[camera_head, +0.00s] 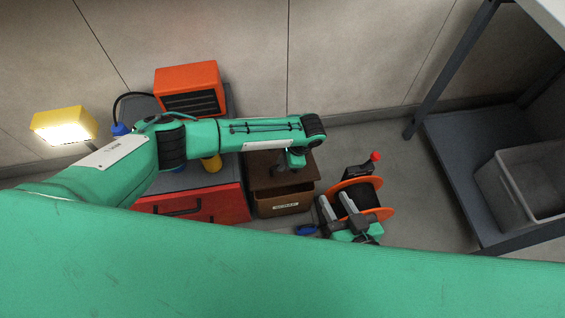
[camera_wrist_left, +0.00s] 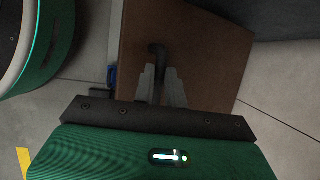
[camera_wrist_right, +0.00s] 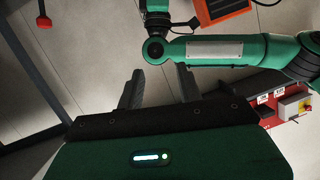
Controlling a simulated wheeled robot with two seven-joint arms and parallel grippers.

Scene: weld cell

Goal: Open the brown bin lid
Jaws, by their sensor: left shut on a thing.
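The brown bin (camera_head: 284,203) stands on the floor right of the red cabinet, with a pale label on its front. Its brown lid (camera_head: 262,176) lies over the top; I cannot tell whether it is slightly raised. The lid fills the middle of the left wrist view (camera_wrist_left: 210,55). My left gripper (camera_head: 281,171) is above the lid, shut on its dark handle (camera_wrist_left: 157,52); the fingers are on either side of it. My right gripper (camera_head: 345,202) is right of the bin, empty, its fingers apart in the right wrist view (camera_wrist_right: 158,85).
A red cabinet (camera_head: 225,205) with an orange heater (camera_head: 187,88) on top stands left of the bin. An orange cable reel (camera_head: 378,214) is at the right, close to my right gripper. A grey shelf (camera_head: 450,155) with a grey crate (camera_head: 505,195) is further right.

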